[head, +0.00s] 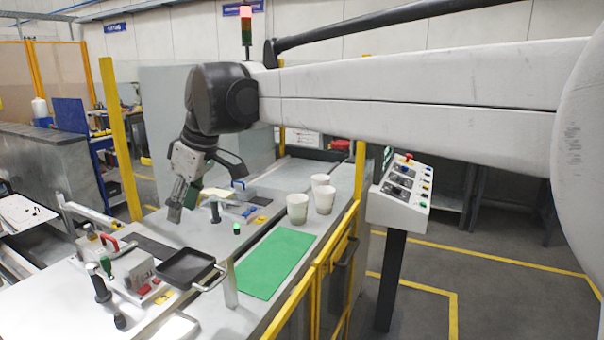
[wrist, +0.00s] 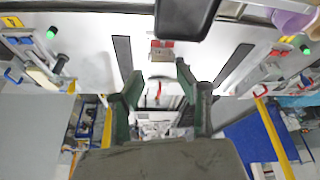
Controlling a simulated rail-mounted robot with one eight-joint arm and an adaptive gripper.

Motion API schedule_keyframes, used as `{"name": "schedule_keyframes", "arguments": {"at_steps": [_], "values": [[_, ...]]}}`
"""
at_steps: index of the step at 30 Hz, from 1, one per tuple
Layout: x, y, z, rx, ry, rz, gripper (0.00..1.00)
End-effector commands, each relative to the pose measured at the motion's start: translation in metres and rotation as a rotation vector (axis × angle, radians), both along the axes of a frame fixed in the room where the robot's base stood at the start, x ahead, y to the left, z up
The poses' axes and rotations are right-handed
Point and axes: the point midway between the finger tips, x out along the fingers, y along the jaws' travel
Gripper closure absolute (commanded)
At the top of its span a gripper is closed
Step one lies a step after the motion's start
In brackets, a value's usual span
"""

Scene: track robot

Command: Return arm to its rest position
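My arm reaches from the right across the head view and bends down over the light work table. My gripper (head: 181,206) points down above the table, left of the green mat. In the wrist view my gripper (wrist: 158,76) has its two green-and-grey fingers spread apart, with nothing between them. A small red-and-grey block (wrist: 162,51) shows beyond the fingertips.
A black tray (head: 185,268) sits near the table front. A green mat (head: 272,262) lies to its right, with pale cups (head: 297,208) behind. A yellow rail (head: 318,268) edges the table. A control panel (head: 402,188) stands at right, a yellow post (head: 119,140) at left.

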Motion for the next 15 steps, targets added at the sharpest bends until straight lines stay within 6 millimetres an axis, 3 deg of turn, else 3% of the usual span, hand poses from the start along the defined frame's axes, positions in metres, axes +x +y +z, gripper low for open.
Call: {"name": "schedule_keyframes", "arguments": {"at_steps": [1, 3, 8, 15], "values": [[-0.001, -0.026, 0.0, 0.002, -0.004, -0.058, 0.66], [-0.003, -0.058, 0.0, 0.003, -0.011, -0.14, 0.66], [-0.014, -0.129, -0.006, 0.014, -0.026, -0.324, 0.66], [-0.045, -0.228, -0.026, 0.038, -0.053, -0.597, 0.66]]}}
